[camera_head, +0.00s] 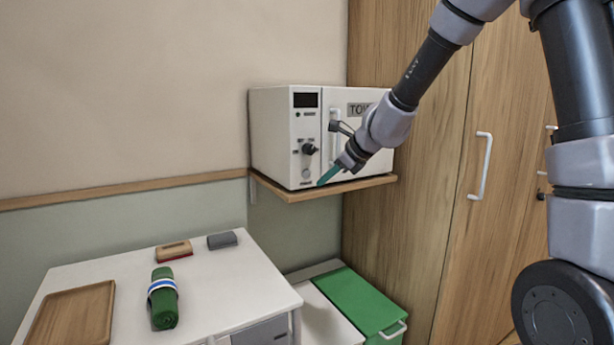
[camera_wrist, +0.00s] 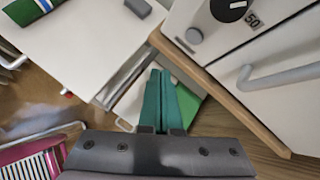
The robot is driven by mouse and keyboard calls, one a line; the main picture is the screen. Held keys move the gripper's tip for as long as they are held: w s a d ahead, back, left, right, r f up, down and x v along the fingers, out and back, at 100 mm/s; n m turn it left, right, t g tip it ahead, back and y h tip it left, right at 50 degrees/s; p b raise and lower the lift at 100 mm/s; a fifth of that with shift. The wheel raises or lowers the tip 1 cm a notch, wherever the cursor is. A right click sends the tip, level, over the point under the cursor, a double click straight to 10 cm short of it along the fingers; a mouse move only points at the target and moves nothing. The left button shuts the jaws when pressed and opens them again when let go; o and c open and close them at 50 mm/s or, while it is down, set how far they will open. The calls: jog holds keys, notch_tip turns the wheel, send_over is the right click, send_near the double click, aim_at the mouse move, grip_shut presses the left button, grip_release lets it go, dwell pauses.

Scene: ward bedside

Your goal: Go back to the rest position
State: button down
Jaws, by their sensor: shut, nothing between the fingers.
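My gripper (camera_head: 328,176) is at the end of my outstretched arm, in front of the lower front of the white cabinet appliance (camera_head: 272,135). Its teal fingers are together and empty; they also show in the wrist view (camera_wrist: 160,98), pointing down past the shelf edge. In the head view the fingertips overlap the appliance front near its round button; I cannot tell whether they touch it. The appliance has a dark display, a black knob (camera_head: 309,149) and a door with a bar handle, partly hidden by my arm. The door looks shut.
The appliance stands on a wooden wall shelf (camera_head: 290,194). Below left, a white table (camera_head: 225,285) holds a wooden tray (camera_head: 72,316), a rolled green towel (camera_head: 163,312), a brush (camera_head: 174,251) and a grey block (camera_head: 222,240). Wooden wardrobe doors (camera_head: 440,200) are at right.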

jog(key=shift+s+d, duration=0.1)
jog(key=shift+s, duration=0.05)
jog(key=s+d+r+n, duration=0.4)
jog(key=d+r+n, duration=0.1)
jog(key=r, duration=0.2)
jog(key=s+d+r+n+h, duration=0.2)
jog(key=s+d+n, duration=0.4)
jog(key=s+d, duration=0.4)
jog(key=s+d+r+n+t+h, duration=0.1)
jog(key=s+d+r+n+h, duration=0.2)
jog(key=s+d+n, duration=0.3)
jog(key=s+d+r, duration=0.1)
jog(key=s+d, duration=0.3)
jog(key=shift+s+r, duration=0.25)
jog(key=shift+r, duration=0.05)
jog(key=shift+d, duration=0.1)
dwell(0.3)
